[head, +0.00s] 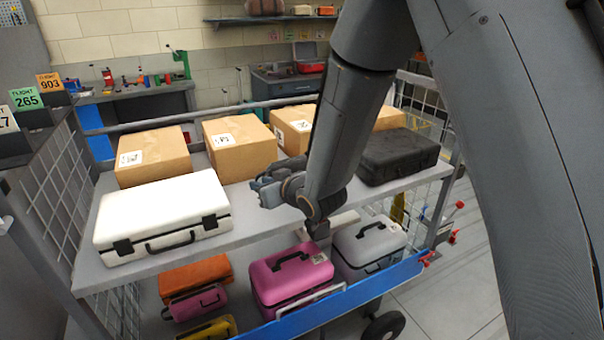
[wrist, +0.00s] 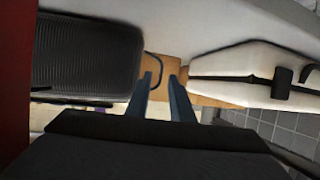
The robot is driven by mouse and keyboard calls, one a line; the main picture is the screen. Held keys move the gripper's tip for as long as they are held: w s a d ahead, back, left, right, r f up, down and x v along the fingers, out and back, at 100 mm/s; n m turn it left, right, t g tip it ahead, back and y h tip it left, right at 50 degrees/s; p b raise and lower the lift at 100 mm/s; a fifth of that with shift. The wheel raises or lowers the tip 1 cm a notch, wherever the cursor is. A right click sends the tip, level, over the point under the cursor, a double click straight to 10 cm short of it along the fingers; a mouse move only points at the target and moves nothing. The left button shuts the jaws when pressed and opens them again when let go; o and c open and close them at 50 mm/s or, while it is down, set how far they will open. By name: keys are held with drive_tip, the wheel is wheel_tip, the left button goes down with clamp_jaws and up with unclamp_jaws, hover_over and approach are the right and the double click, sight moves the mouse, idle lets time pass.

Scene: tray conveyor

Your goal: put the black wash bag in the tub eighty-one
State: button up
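I cannot pick out a black wash bag or a tub marked eighty-one for certain in either view. A black case (head: 398,155) lies on the right of the upper cart shelf in the head view. A dark ribbed object (wrist: 85,60) with a thin loop beside it fills the left of the wrist view; I cannot tell what it is. My gripper (wrist: 166,80) is open, its two blue-grey fingers apart with nothing between them. In the head view my arm reaches down over the cart and the fingertips are not clear.
The cart's upper shelf (head: 255,208) carries a white case (head: 163,215) and several cardboard boxes (head: 240,145). Below are a pink case (head: 290,280), a grey case (head: 368,245) and an orange bag (head: 196,272). A blue rail (head: 335,308) edges the front. Mesh sides (head: 62,190) close the ends.

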drive_tip(key=shift+p+x, duration=0.4)
drive_tip(key=shift+x, duration=1.6)
clamp_jaws()
drive_tip(key=shift+r, duration=0.15)
